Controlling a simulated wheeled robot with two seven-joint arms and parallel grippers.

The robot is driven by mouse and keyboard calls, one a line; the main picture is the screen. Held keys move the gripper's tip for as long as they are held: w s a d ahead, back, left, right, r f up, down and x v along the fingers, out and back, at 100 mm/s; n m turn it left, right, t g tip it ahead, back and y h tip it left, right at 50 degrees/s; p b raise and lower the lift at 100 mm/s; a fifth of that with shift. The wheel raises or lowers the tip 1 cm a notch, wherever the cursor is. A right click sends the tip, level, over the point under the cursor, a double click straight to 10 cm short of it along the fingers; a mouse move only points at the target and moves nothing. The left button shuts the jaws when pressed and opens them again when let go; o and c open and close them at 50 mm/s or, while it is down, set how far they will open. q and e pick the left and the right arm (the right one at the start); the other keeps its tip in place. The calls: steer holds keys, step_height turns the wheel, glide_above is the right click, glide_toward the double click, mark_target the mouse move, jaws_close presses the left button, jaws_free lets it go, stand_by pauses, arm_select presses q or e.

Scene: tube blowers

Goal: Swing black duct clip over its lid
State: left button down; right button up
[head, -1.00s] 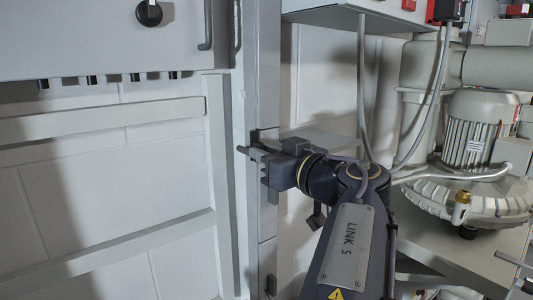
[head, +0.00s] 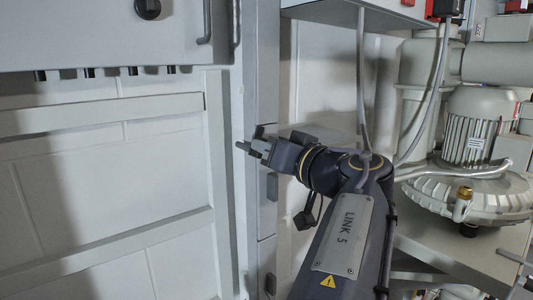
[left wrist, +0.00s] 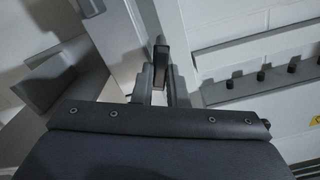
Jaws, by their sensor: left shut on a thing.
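A tall grey duct (head: 262,85) runs upright through the middle of the head view. My left gripper (head: 253,148) is at the duct's front, its fingers pointing left. In the left wrist view, the fingers (left wrist: 161,75) are shut on a narrow black clip (left wrist: 161,55) that stands up between them. In the head view the held clip is mostly hidden by the gripper, and I cannot tell its exact angle to the lid. Dark clips also show lower on the duct, one just below the gripper (head: 271,187) and one near the bottom edge (head: 270,284). My right gripper is not in view.
A grey cabinet (head: 100,35) with a black knob (head: 148,9) hangs at upper left. A grey frame (head: 100,117) lies below it. Grey hoses (head: 362,80) hang behind my arm. A ribbed blower motor (head: 470,125) stands at right on a bench.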

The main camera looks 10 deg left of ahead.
arm_select(q)
steer(key=shift+w+d+f+m+p, duration=0.1)
steer(key=shift+f+m+p, duration=0.1)
steer(key=shift+m, duration=2)
steer(key=shift+w+d+f+m+p, duration=0.1)
steer(key=shift+w+f+m+p, duration=0.1)
steer(key=shift+m, duration=2)
steer(key=shift+w+d+f+m+p, duration=0.1)
steer(key=shift+f+m+p, duration=0.1)
steer(key=shift+m, duration=2)
steer(key=shift+s, duration=0.1)
steer(key=c, duration=1.4)
jaws_free()
steer(key=shift+c, duration=0.2)
steer(key=shift+d, duration=0.1)
